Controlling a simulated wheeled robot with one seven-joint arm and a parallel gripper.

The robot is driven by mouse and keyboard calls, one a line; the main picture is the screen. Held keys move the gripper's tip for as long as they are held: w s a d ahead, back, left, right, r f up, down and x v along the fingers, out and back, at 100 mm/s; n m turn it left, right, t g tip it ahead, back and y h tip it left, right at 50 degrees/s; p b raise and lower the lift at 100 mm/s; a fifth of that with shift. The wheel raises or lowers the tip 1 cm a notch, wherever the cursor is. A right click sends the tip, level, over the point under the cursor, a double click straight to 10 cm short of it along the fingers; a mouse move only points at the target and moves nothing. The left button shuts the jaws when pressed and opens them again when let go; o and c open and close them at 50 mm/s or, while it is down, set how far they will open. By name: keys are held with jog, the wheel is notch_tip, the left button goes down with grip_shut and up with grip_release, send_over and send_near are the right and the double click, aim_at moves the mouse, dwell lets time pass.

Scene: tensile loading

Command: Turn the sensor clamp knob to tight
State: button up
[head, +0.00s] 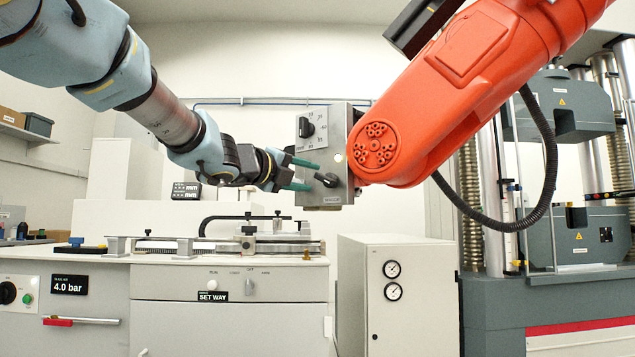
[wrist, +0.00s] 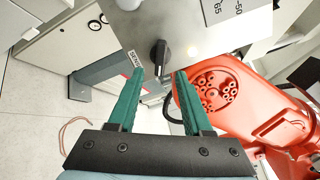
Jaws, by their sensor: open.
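A grey box (head: 338,150) is mounted at the end of the orange robot arm. Its lower black knob (head: 327,180) has a bar-shaped grip; in the wrist view this knob (wrist: 158,57) shows with its bar running nearly up and down the picture. In the wrist view the fingertips (wrist: 159,73) stand either side of the knob's lower end, with gaps visible.
The orange arm (head: 450,90) is close on the right, with a hanging black cable (head: 549,170). Below are a bench (head: 225,275) with a rail fixture and a white cabinet (head: 398,290) with gauges. A testing machine (head: 560,220) stands at right.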

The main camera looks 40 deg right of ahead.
jog(key=a, duration=0.3)
jog(key=s+a, duration=0.1)
jog(key=a, duration=0.1)
dwell(0.4)
